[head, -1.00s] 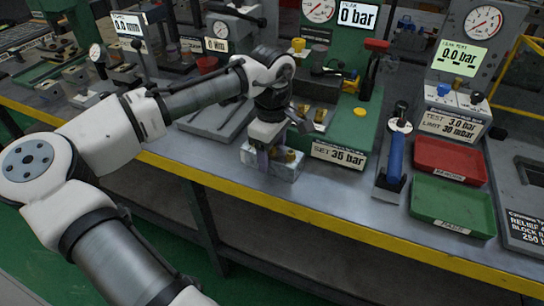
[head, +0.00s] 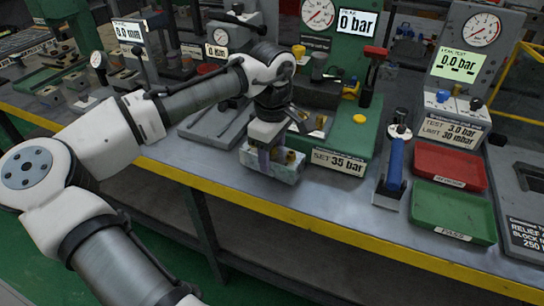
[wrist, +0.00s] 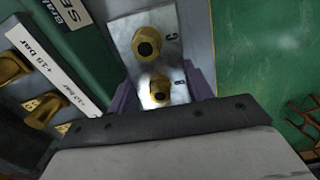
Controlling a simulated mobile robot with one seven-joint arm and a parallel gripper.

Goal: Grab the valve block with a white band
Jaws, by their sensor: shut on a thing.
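A silver-grey valve block (head: 287,174) with brass fittings is between the fingers of my gripper (head: 266,157), near the bench's front edge. In the wrist view the valve block (wrist: 185,52) shows a pale face with two brass ports and the letter C beside one. My gripper (wrist: 163,92) is shut on it, with a purple finger on each side. Part of the block is hidden by the gripper. I cannot make out a white band clearly. I cannot tell whether its underside touches the bench.
A green test stand (head: 352,150) with a "SET 35 bar" label stands close behind and right of the block. A blue-handled tool (head: 395,160), a red tray (head: 450,168) and a green tray (head: 455,208) are further right. The yellow bench edge (head: 320,222) is in front.

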